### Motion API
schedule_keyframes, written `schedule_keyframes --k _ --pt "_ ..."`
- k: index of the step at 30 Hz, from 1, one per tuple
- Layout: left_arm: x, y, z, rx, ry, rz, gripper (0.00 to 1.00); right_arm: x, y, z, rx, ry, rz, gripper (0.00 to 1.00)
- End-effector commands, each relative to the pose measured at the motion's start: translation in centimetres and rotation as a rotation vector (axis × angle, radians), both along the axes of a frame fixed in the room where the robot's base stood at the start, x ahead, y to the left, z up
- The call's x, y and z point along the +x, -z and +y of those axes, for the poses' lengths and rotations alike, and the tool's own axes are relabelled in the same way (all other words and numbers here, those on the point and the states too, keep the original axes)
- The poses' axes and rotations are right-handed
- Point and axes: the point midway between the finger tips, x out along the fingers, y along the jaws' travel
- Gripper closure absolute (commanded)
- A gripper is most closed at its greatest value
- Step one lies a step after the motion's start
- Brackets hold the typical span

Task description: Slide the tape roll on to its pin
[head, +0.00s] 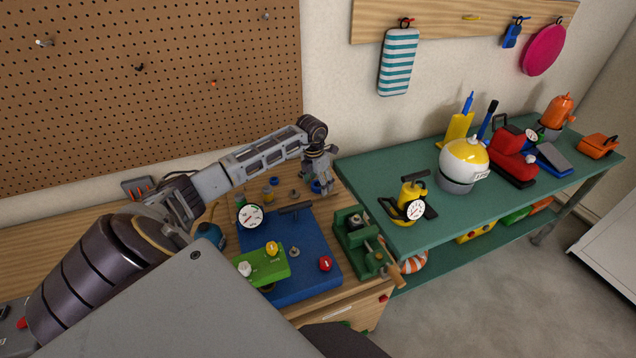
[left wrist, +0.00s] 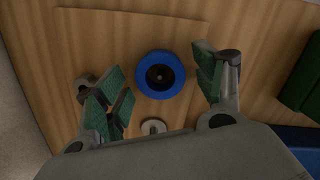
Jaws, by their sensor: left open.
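A blue ring with a dark centre, which looks like the tape roll (left wrist: 160,75), lies on the wooden bench in the left wrist view. In the head view the blue roll (head: 316,187) shows partly behind my left gripper (head: 319,174). My left gripper (left wrist: 163,80) is open, its green-padded fingers on either side of the roll and apart from it. Nothing is held. I cannot tell which pin belongs to the roll; pegs such as a metal one (head: 45,42) and an orange one (head: 213,84) stick out of the pegboard. My right gripper is not in view.
A grey ring (left wrist: 153,126) lies close to the roll. A blue board (head: 307,270) with a green block (head: 262,267) and a gauge (head: 250,215) stand nearer. A green vise-like tool (head: 357,238) is to the right, beside a green table (head: 385,170) with several tools.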

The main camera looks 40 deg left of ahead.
Motion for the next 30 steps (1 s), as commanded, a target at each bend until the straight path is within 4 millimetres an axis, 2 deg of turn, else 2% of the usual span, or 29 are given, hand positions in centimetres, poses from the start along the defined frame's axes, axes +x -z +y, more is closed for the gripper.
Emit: schedule_keyframes --k 5,11,30 --pt "0.0 -0.3 0.0 0.001 0.000 0.000 0.31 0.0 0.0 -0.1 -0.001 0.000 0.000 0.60" --pt "-0.1 -1.9 0.1 0.001 0.001 -0.003 0.31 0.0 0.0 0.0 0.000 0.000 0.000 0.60" --pt "-1.2 -10.5 0.1 0.001 0.000 -0.001 0.31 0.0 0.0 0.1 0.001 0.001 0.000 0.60"
